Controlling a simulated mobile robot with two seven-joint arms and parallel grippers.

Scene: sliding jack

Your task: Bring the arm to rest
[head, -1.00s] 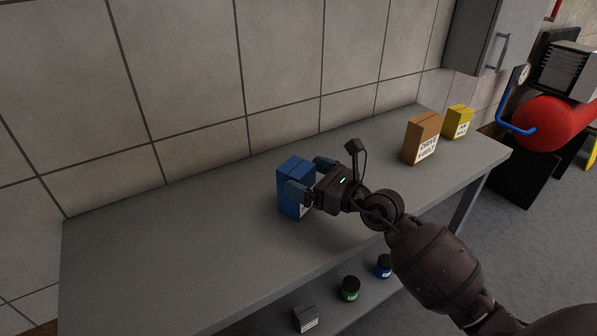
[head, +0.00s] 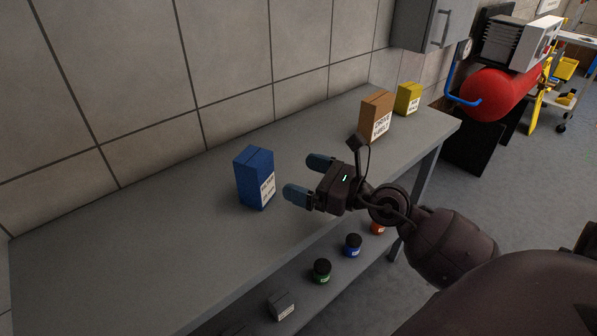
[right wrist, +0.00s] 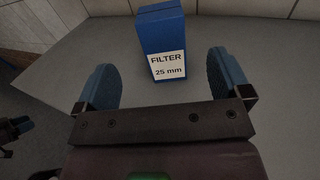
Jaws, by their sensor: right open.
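My right gripper (head: 303,178) is open and empty above the front part of the grey table (head: 130,240). Its two blue fingertips point toward a blue box (head: 253,180), which stands upright on the table to the left, apart from the fingers. In the right wrist view, the open fingers (right wrist: 165,80) frame the blue box (right wrist: 162,30), which stands beyond the fingertips with a white label reading "FILTER 25 mm".
A brown box (head: 376,115) and a yellow box (head: 408,98) stand at the table's far right end. Several small jars, such as a green one (head: 321,270), sit on the lower shelf. A grey cabinet (head: 415,25) hangs on the wall. A red tank (head: 495,95) stands beyond the table.

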